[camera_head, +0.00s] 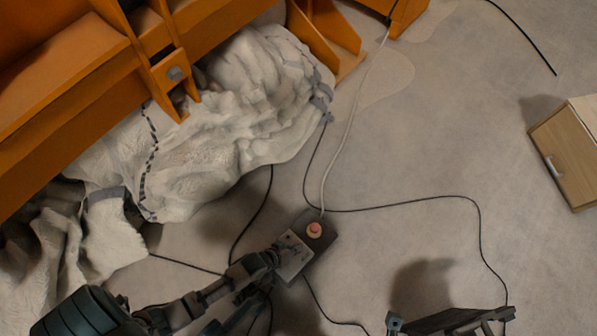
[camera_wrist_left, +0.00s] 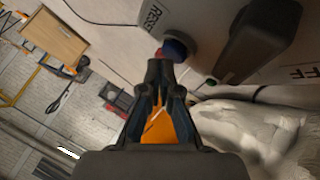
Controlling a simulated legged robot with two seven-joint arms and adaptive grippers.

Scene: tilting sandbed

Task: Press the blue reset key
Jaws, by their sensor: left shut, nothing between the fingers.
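The control box (camera_head: 325,245) stands below the middle of the head view, with a red button (camera_head: 314,230) on its top. My left gripper (camera_head: 278,257) is at the box's light panel (camera_head: 296,256) and covers part of it. In the left wrist view the blue key (camera_wrist_left: 175,49) sits on a pale panel by the lettering "RESET". My left fingers (camera_wrist_left: 160,68) are shut and empty, with their tips right by the blue key. I cannot tell whether they touch it. The blue key is hidden in the head view.
A dark block-like switch (camera_wrist_left: 262,40) stands beside the blue key, near letters "FF". A crumpled white cloth-like mass (camera_head: 230,125) lies along an orange frame (camera_head: 75,95). Cables (camera_head: 400,203) cross the floor. A wooden cabinet (camera_head: 565,160) stands at right.

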